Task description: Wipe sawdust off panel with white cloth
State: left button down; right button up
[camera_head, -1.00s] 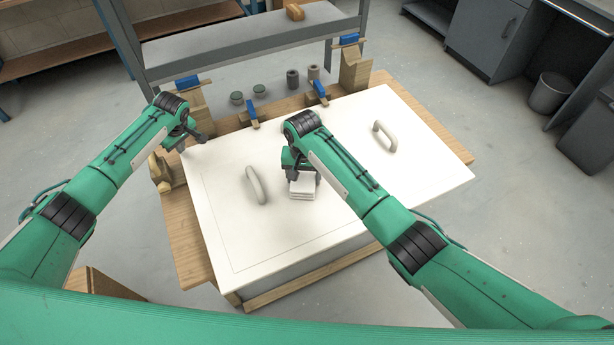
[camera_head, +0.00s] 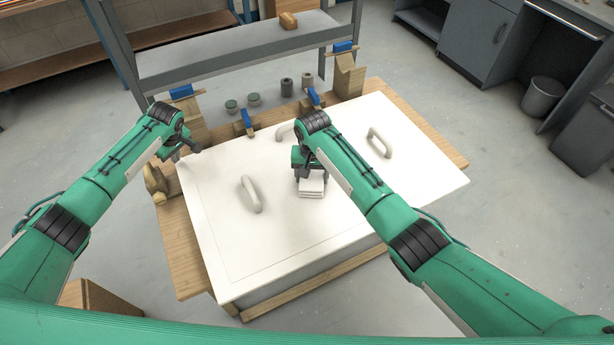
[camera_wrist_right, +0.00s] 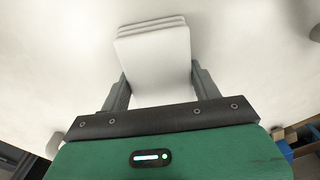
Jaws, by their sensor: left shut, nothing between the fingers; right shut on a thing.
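The white panel (camera_head: 330,220) lies flat on a wooden bench, with pale grab handles on it. The left handle (camera_head: 250,194) and right handle (camera_head: 379,143) are clear; another handle (camera_head: 284,132) is partly hidden behind my right wrist. The folded white cloth (camera_head: 311,188) is at the middle of the panel; it also fills the wrist view (camera_wrist_right: 155,65). My right gripper (camera_head: 310,177) is shut on the cloth, low over the panel; whether the cloth touches the panel is hard to tell. My left gripper (camera_head: 190,147) is shut and empty near the panel's far left corner. I cannot make out sawdust.
Blue clamps (camera_head: 247,122) and wooden blocks (camera_head: 348,75) stand along the panel's far edge. Green-topped tins (camera_head: 253,99) and dark cylinders (camera_head: 287,87) stand behind it. A grey shelf (camera_head: 230,55) rises beyond. The panel's right half is mostly open apart from its handle.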

jog(key=shift+w+d, duration=0.5)
jog(key=shift+d, duration=0.4)
jog(key=shift+w+d, duration=0.55)
jog(key=shift+d, duration=0.3)
jog(key=shift+w+d, duration=0.5)
jog(key=shift+d, duration=0.4)
jog(key=shift+w+d+f, duration=0.1)
jog(key=shift+w+d, duration=0.3)
jog(key=shift+d, duration=0.35)
jog(key=shift+w+d, duration=0.4)
jog(key=shift+d, duration=0.35)
jog(key=shift+w+d, duration=0.45)
jog(key=shift+d, duration=0.35)
jog(key=shift+w+d, duration=0.4)
jog(key=shift+d, duration=0.35)
jog(key=shift+r, duration=3.15)
